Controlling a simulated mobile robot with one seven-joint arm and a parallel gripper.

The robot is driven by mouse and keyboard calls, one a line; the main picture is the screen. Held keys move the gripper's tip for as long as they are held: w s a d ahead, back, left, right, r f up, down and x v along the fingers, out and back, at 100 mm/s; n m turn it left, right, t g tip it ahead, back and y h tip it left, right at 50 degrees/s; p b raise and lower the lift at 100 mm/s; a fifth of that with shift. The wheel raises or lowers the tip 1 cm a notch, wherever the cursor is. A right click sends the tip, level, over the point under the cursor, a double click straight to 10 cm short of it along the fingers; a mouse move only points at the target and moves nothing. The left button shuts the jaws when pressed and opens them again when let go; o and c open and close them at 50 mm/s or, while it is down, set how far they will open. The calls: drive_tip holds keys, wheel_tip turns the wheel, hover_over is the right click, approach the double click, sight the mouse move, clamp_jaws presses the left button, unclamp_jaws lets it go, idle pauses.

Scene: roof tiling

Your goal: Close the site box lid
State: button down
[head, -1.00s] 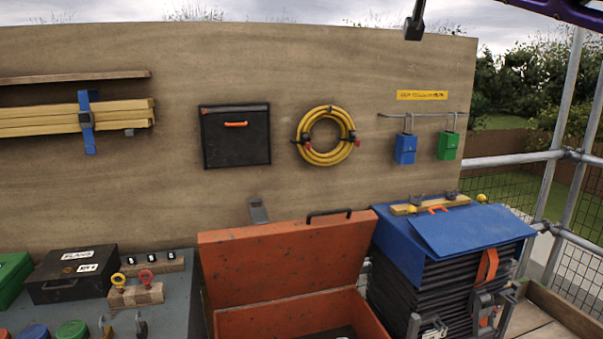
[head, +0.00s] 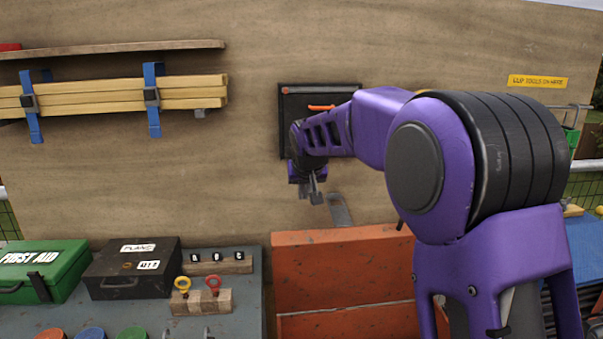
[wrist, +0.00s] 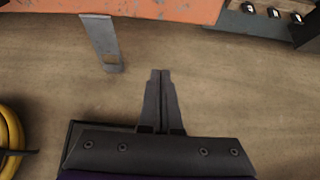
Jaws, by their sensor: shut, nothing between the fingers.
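The orange-red site box (head: 350,325) is at the bottom of the head view, with its lid (head: 340,255) raised and open. My purple arm covers the right part of the lid and box. My gripper (head: 314,198) is shut and empty, in front of the plywood wall and above the lid's top edge, apart from it. In the wrist view my gripper (wrist: 160,75) has its fingertips together, pointing towards the orange lid edge (wrist: 150,8) at the top.
A black wall case (head: 290,125) is behind my arm. A green first aid box (head: 45,270) and black plans box (head: 130,268) stand on the bench at left. Yellow hose (wrist: 10,140) shows in the wrist view.

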sight(300, 231)
drive_tip(key=w+f, duration=0.1)
drive_tip(key=f, duration=0.2)
drive_tip(key=w+a+f, duration=0.1)
drive_tip(key=f, duration=0.2)
drive_tip(key=w+f+b, duration=0.1)
drive_tip(key=f, duration=0.2)
drive_tip(key=shift+w+a+f, duration=0.2)
drive_tip(key=shift+w+f, duration=0.15)
drive_tip(key=shift+f, duration=0.05)
drive_tip(key=shift+s+d+f, duration=0.15)
drive_tip(key=shift+s+f, duration=0.1)
drive_tip(key=shift+s, duration=0.45)
